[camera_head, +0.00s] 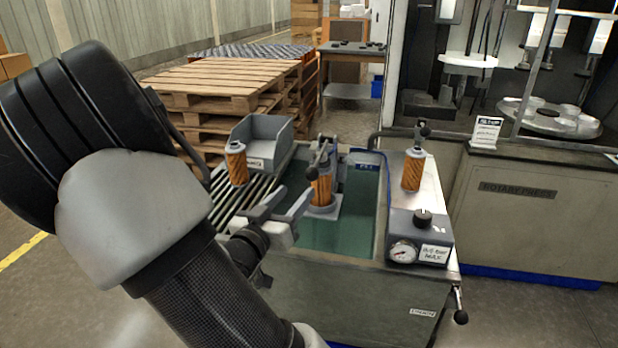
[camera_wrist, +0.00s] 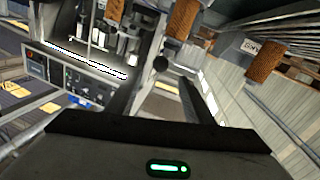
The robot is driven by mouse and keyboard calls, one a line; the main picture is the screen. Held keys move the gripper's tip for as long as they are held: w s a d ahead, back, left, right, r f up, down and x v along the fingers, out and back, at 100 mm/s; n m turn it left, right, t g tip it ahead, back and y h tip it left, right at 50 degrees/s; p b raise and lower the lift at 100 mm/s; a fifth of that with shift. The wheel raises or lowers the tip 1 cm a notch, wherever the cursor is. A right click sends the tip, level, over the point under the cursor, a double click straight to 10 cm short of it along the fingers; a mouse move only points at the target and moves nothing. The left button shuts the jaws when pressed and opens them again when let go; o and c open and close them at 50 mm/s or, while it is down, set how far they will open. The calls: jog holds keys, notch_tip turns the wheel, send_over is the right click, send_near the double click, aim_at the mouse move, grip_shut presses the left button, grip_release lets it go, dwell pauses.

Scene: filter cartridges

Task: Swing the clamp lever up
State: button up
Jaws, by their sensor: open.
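The clamp (camera_head: 322,205) stands in the middle of the green-lined tank and holds an orange pleated cartridge (camera_head: 321,190). Its dark lever (camera_head: 319,156) shows at the top of that cartridge; its exact angle is hard to tell. My gripper (camera_head: 292,200) is open and empty, reaching from the left over the tank, just left of and in front of the clamp. In the wrist view a black ball knob (camera_wrist: 160,64) shows between my fingers, with an orange cartridge (camera_wrist: 183,20) behind it. I cannot tell whether the fingers touch anything.
Another cartridge (camera_head: 236,165) stands at left by a grey bin (camera_head: 262,140) and slatted rack. A further cartridge (camera_head: 412,171) stands on the right ledge, behind a gauge box (camera_head: 419,238). Wooden pallets (camera_head: 225,85) are behind; a rotary press (camera_head: 545,205) is at right.

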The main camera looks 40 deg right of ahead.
aim_at(309, 177)
jog(key=b+x, duration=0.1)
jog(key=x, duration=1)
jog(key=shift+f+b, duration=0.1)
jog(key=shift+b, duration=0.25)
grip_shut()
